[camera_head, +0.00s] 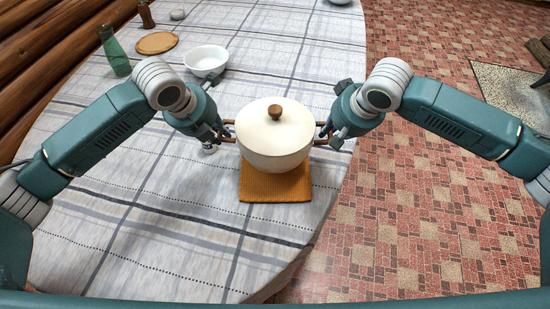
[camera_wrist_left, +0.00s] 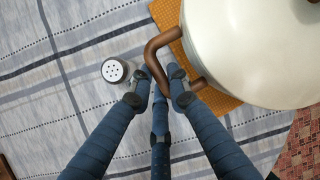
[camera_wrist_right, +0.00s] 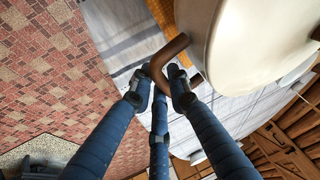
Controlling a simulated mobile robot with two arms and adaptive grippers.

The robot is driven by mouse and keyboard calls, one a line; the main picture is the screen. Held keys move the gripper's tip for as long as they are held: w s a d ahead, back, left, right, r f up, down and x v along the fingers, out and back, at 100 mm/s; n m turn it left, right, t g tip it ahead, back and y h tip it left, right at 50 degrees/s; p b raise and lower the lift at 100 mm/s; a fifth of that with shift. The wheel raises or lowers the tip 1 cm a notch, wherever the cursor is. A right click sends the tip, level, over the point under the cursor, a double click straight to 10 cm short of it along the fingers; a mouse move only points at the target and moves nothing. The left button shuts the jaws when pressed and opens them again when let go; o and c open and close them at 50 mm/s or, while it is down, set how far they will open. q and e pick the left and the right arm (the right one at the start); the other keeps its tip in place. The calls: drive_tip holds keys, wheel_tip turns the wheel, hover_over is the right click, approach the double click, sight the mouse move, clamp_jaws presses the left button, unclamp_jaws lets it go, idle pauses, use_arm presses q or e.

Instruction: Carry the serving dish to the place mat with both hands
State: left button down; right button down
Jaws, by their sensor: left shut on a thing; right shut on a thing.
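The serving dish (camera_head: 274,140) is a cream pot with a lid and a brown knob. It shows close up in the left wrist view (camera_wrist_left: 250,50) and the right wrist view (camera_wrist_right: 250,50). My left gripper (camera_head: 226,132) is shut on its left brown handle (camera_wrist_left: 156,58). My right gripper (camera_head: 324,134) is shut on its right brown handle (camera_wrist_right: 163,62). The orange place mat (camera_head: 275,188) lies on the table below the dish and shows in front of it. The dish looks upright; I cannot tell whether its base touches the mat.
A shaker (camera_wrist_left: 115,70) stands near my left gripper. A white bowl (camera_head: 206,59), a green bottle (camera_head: 115,52) and a round wooden board (camera_head: 157,43) stand farther back on the table (camera_head: 150,230). The table's right edge is close to the mat; the front cloth is clear.

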use_arm(q)
drive_tip(key=shift+w+a+f, duration=0.1)
drive_tip(key=shift+a, duration=0.15)
use_arm(e)
drive_tip(key=shift+w+d+f, duration=0.1)
drive_tip(key=shift+w+d, duration=0.05)
drive_tip(key=shift+d, duration=0.15)
